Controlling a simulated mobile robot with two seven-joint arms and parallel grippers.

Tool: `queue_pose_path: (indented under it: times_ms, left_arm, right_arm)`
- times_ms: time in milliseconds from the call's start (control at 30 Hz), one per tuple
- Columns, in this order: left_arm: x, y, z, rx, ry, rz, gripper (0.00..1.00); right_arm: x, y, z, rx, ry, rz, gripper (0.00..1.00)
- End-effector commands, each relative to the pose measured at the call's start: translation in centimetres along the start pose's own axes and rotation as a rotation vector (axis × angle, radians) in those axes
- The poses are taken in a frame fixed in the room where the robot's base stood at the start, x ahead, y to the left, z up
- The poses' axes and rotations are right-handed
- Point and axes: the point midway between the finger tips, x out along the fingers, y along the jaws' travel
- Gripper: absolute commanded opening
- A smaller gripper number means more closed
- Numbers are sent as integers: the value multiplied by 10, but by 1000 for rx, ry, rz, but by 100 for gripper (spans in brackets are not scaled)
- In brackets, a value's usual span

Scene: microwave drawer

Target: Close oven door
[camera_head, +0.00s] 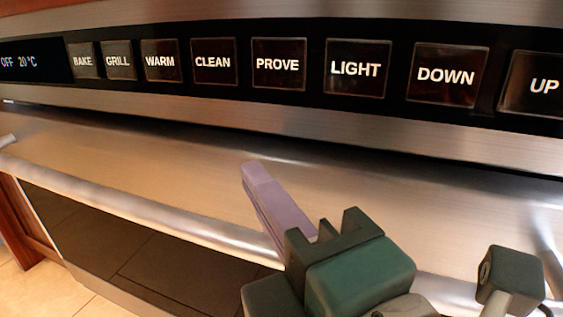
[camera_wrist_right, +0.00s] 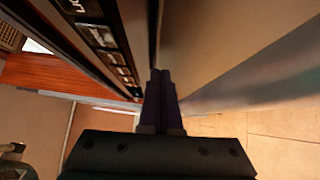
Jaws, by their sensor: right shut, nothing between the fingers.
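The oven door (camera_head: 150,150) is a brushed metal panel just below the oven's control strip. A dark gap runs between its top edge and the strip; I cannot tell whether the door is fully shut. A long metal handle bar (camera_head: 120,205) crosses its front. My right gripper (camera_head: 252,170) has its purple fingers together and empty, over the door's metal below the buttons. In the right wrist view the shut fingers (camera_wrist_right: 160,80) point along the gap between the control strip and the door metal (camera_wrist_right: 240,50). Contact with the door is unclear. My left gripper is not in view.
The control strip (camera_head: 230,62) carries several labelled buttons and a small display (camera_head: 20,62). Dark oven glass (camera_head: 150,255) shows below the handle. A wooden cabinet side (camera_head: 28,225) and tiled floor (camera_head: 25,280) lie at the lower left.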

Motion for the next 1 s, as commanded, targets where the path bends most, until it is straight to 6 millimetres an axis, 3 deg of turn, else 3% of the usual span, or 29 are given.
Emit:
queue_pose_path:
  times_ms: [233, 433, 1000]
  left_arm:
    - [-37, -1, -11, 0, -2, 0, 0]
    - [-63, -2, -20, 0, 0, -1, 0]
    - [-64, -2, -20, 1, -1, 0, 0]
  right_arm:
    - [15, 12, 12, 47, 8, -55, 0]
    - [28, 10, 27, 110, 3, -115, 0]
    - [32, 3, 36, 129, -10, -135, 0]
